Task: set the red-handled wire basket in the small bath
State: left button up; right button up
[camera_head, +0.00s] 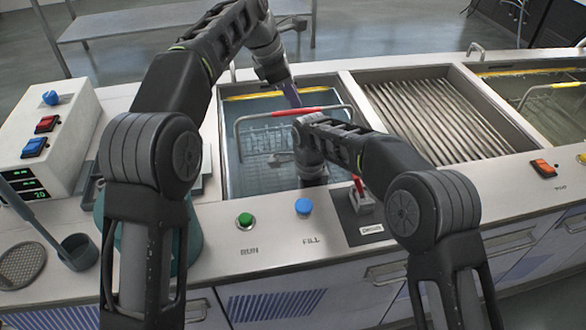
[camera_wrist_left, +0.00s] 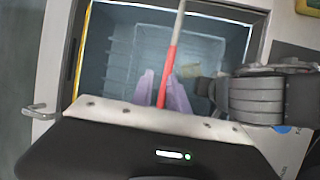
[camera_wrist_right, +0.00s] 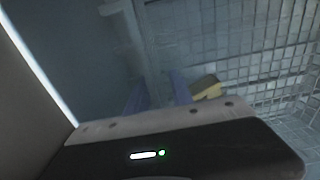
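The wire basket (camera_head: 262,140) sits low in the water-filled left bath (camera_head: 232,180), its red handle (camera_head: 297,112) above the rim. My left gripper (camera_head: 291,93) is at the handle. In the left wrist view the red grip (camera_wrist_left: 168,75) runs between its purple fingers (camera_wrist_left: 165,92), which look closed on it. My right gripper points down into the front of the bath, its tips hidden by my arm in the head view. In the right wrist view its fingers (camera_wrist_right: 157,92) are apart beside wire mesh (camera_wrist_right: 250,50), with a small yellowish block (camera_wrist_right: 207,88) close to the right finger.
A slatted section (camera_head: 435,115) lies right of the bath, then another bath with a yellow-handled basket (camera_head: 565,86). A control box (camera_head: 48,135) stands at left. Green (camera_head: 245,220) and blue (camera_head: 303,207) buttons and a red-levered switch (camera_head: 359,195) line the front ledge.

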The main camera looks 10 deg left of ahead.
pick_arm(q)
jog(key=v, duration=0.4)
jog(key=shift+a+r, duration=0.15)
jog(key=s+a, duration=0.7)
jog(key=s, duration=0.2)
jog(key=shift+a, duration=0.4)
jog(key=shift+w, duration=0.1)
pick_arm(e)
notch_tip(320, 180, up, 12)
jog(key=shift+r, duration=0.1)
